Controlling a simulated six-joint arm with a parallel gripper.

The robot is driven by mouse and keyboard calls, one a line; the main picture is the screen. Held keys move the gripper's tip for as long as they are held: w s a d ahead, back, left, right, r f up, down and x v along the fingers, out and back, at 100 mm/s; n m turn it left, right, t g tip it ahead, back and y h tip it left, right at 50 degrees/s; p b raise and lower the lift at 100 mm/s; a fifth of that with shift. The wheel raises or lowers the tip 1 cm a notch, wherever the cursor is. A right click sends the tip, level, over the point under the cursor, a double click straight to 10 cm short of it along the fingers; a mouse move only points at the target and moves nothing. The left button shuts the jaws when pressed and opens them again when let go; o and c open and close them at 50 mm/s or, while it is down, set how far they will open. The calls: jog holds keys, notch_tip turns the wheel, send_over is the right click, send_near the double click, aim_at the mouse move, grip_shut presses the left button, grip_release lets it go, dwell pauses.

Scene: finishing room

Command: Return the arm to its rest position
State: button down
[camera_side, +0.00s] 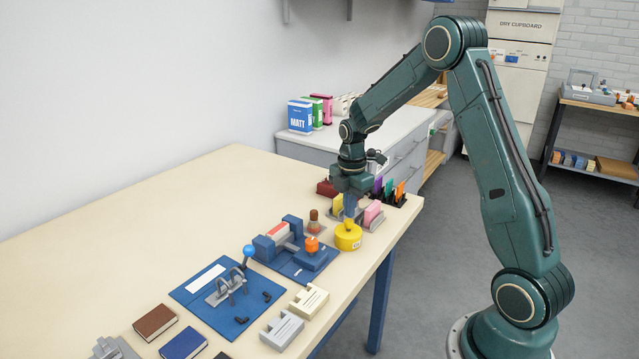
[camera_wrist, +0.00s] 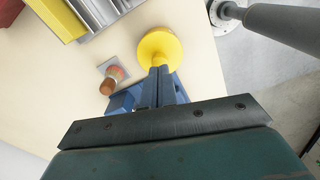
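My gripper (camera_side: 349,215) points down over the right edge part of the workbench (camera_side: 120,235). Its two blue fingers sit close together in the wrist view (camera_wrist: 158,72). They are shut on the small knob of a round yellow weight (camera_side: 348,240), which also shows in the wrist view (camera_wrist: 168,45). The weight looks upright, near the bench's edge. Whether its base touches the bench is hard to tell. My arm is bent and reaches out over the bench.
Close by are a blue fixture with an orange knob (camera_side: 312,244), a small stamp-like piece (camera_side: 314,222) and coloured cards in a rack (camera_side: 374,214). A clamp board (camera_side: 228,293) and cream blocks (camera_side: 309,300) lie nearer the camera. The bench's left side is clear.

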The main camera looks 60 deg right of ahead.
jog(key=shift+r, duration=2.85)
jog(key=s+a+r+m+t, duration=0.3)
jog(key=s+a+r+m, duration=0.6)
jog(key=a+r, duration=0.35)
jog(key=s+a+m+t, duration=0.2)
jog(key=s+a+m, duration=0.4)
jog(key=s, duration=0.7)
jog(key=shift+s+a+r+t, duration=0.3)
jog(key=shift+s+a, duration=0.05)
jog(key=shift+a, duration=0.15)
